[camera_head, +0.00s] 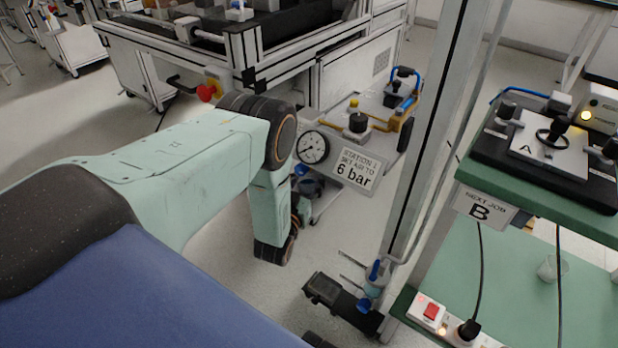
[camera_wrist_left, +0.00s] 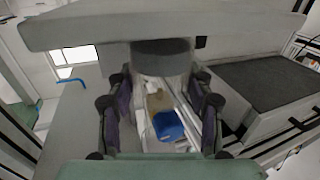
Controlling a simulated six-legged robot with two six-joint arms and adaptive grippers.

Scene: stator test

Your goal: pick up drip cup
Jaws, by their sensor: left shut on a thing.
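My left arm comes in from the left and bends down in front of the cart. My left gripper (camera_wrist_left: 165,112) is shut on a grey round thing (camera_wrist_left: 162,58) in the left wrist view. I cannot tell for sure whether this is the drip cup. A blue piece (camera_wrist_left: 168,126) shows between the dark fingers. In the head view the gripper is mostly hidden behind the arm, below the gauge plate. A clear cup (camera_head: 552,268) stands upright on the green lower shelf at the right, apart from the arm.
A grey upright post (camera_head: 431,130) stands between the arm and the green bench (camera_head: 475,292). A red switch box (camera_head: 427,311) sits at the bench's front. Open floor lies at centre.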

